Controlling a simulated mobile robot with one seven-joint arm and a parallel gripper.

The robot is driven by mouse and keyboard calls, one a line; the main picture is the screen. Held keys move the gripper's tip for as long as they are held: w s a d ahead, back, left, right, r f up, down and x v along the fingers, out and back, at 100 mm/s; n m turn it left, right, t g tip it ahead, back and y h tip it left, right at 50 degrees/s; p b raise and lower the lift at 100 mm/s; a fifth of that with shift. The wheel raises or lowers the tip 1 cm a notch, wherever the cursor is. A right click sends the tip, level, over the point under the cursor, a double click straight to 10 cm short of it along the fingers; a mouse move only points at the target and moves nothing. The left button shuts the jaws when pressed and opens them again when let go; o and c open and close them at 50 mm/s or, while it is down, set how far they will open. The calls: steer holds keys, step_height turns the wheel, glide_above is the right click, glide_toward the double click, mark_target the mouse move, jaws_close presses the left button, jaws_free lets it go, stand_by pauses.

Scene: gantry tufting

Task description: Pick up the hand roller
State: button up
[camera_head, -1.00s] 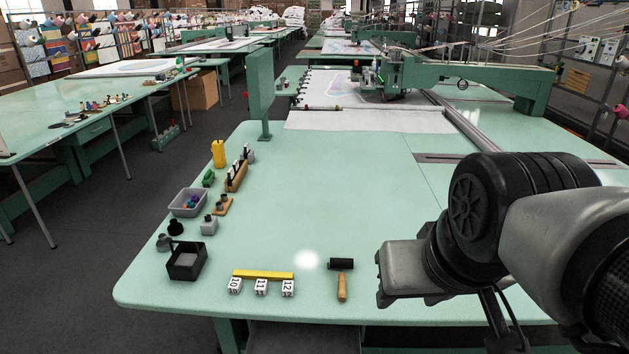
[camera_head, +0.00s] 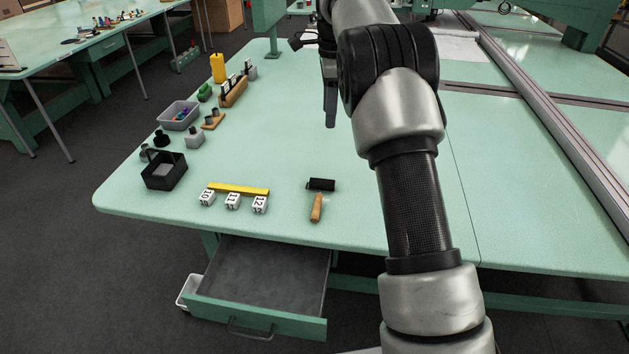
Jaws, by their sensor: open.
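The hand roller (camera_head: 317,206) lies on the green table near its front edge, with a black roller head at the back and a wooden handle pointing toward me. My gripper (camera_head: 330,108) is over the table behind the roller, apart from it. One dark finger shows pointing down; my arm hides much of the rest. The gripper appears empty.
Left of the roller are a yellow bar (camera_head: 238,188) and numbered white blocks (camera_head: 232,201). A black basket (camera_head: 164,171), a grey bin (camera_head: 178,115) and a yellow bottle (camera_head: 218,68) stand further left. An open drawer (camera_head: 262,285) juts out below the table's front edge.

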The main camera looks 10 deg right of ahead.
step_height(320, 180, down, 8)
steer(key=w+m, duration=0.2)
steer(key=w, duration=0.1)
steer(key=b, duration=0.3)
glide_above(322, 180)
steer(key=shift+m+g, duration=0.3)
steer(key=f, duration=1.1)
steer(key=shift+s+d+f, duration=0.15)
steer(key=shift+s+f, duration=0.15)
steer(key=shift+w+f, duration=0.15)
steer(key=shift+f, duration=1.35)
steer(key=shift+w+f, duration=0.15)
steer(key=shift+f, duration=1.3)
steer(key=shift+c, duration=0.4)
jaws_close()
